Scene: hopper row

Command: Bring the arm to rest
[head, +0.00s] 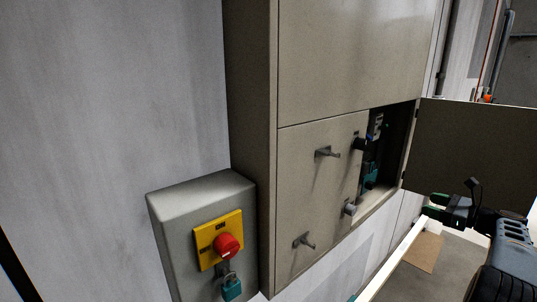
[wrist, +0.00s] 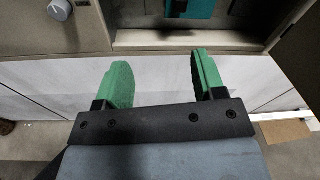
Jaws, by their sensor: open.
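My gripper (head: 439,205) is at the right in the head view, in front of the open cabinet compartment and near the open door. In the wrist view its two green fingers (wrist: 164,82) are spread apart, with nothing between them. Past the fingertips the wrist view shows the lower edge of the compartment and a teal part (wrist: 190,8) inside it. The gripper looks apart from the cabinet.
A beige cabinet (head: 310,200) has several handles and knobs. Its door (head: 478,150) stands open at the right. A grey box (head: 180,215) with a red knob (head: 228,245) on a yellow plate and a teal padlock (head: 231,288) is at lower left. A brown sheet (head: 422,252) lies on the floor.

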